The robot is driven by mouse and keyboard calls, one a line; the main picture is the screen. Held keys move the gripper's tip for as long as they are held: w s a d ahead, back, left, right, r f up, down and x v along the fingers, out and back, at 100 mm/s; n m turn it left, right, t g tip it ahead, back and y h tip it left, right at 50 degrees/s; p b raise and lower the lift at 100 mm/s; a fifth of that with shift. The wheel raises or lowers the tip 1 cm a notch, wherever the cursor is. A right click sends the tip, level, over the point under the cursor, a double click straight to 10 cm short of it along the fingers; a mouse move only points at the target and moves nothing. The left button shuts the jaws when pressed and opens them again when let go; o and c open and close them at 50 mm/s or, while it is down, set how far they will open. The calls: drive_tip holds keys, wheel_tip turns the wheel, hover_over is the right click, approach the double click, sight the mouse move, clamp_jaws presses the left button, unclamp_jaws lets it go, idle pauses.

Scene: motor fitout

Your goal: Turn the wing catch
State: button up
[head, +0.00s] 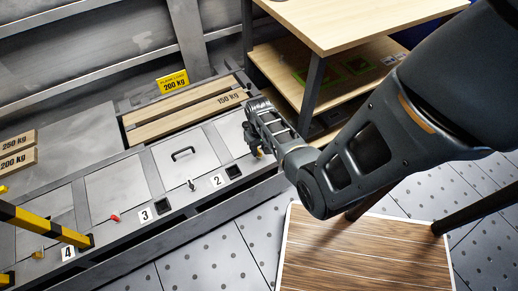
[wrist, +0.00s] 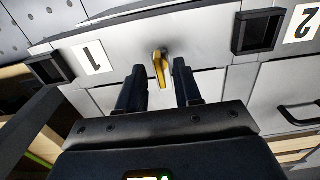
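The yellow wing catch (wrist: 160,70) is on the grey panel front between labels 1 (wrist: 93,57) and 2 (wrist: 303,23) in the wrist view. Its wing points toward my gripper. My gripper (wrist: 159,66) is open, with one dark finger on each side of the catch and a visible gap on both sides. I cannot tell the depth between fingertips and catch. In the head view my gripper (head: 257,150) is at the bench front, right of label 2 (head: 217,181), and it hides this catch.
Other catches are a grey one (head: 191,184), a red one (head: 115,217) and a yellow one (head: 38,253). Black square sockets (wrist: 258,31) flank the catch. A wooden table (head: 350,25) stands behind my arm, a slatted wooden top (head: 360,255) below it. A yellow-black bar (head: 45,225) stands at left.

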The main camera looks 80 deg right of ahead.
drive_tip(key=shift+c, duration=0.2)
clamp_jaws()
drive_tip(key=shift+m, duration=0.3)
drive_tip(key=m+p, duration=0.1)
drive_tip(key=m, duration=0.2)
drive_tip(key=shift+m+p, duration=0.3)
drive_tip(key=shift+p, duration=0.1)
drive_tip(key=m+p, duration=0.1)
drive_tip(key=m, duration=0.3)
drive_tip(key=shift+m, duration=0.3)
drive_tip(key=m+p, duration=0.1)
drive_tip(key=m, duration=0.3)
drive_tip(key=shift+m+p, duration=0.5)
drive_tip(key=shift+m, duration=2)
